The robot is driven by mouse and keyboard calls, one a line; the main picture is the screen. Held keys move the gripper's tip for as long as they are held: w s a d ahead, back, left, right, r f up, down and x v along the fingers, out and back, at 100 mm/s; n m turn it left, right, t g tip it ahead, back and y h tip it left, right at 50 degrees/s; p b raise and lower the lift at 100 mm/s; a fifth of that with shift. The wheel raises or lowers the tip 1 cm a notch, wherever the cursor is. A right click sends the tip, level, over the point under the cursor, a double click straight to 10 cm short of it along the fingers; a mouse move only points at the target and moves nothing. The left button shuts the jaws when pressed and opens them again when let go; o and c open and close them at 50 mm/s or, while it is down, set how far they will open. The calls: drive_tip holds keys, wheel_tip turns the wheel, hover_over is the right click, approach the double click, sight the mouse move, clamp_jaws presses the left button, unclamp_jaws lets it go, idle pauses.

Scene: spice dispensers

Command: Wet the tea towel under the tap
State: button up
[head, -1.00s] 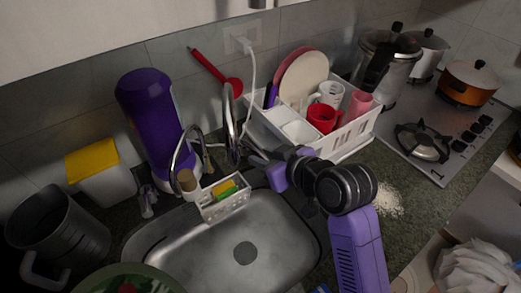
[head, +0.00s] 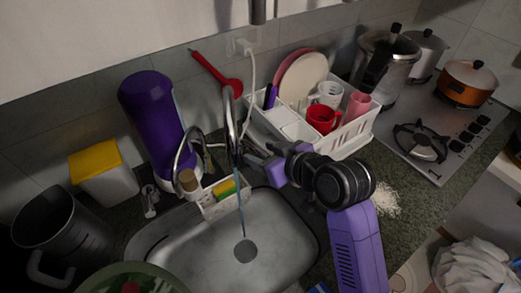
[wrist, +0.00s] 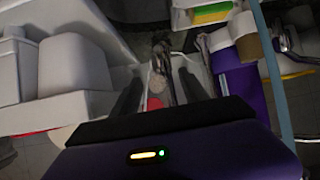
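The tap (head: 230,105) is a curved metal spout over the steel sink (head: 275,215). A thin blue stream of water (head: 241,205) runs from it to the drain; it also shows in the wrist view (wrist: 271,75). My gripper (head: 258,158) is beside the tap, at the back right of the sink. In the wrist view its dark fingers (wrist: 160,88) are apart, with a metal tap part (wrist: 162,58) beyond and between them. Contact cannot be told. I cannot make out a tea towel for certain; a crumpled white thing (head: 470,268) lies at the lower right.
A white caddy with a sponge (head: 226,190) stands at the sink's back edge. A dish rack (head: 352,137) with cups and plates is right of the tap. A purple dispenser (head: 150,115) stands left. Pale grains (head: 385,200) lie on the counter.

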drive_tip(key=shift+p+v, duration=1.85)
drive_tip(key=shift+v, duration=0.85)
drive_tip(key=shift+p+v, duration=0.35)
drive_tip(key=shift+v, duration=0.45)
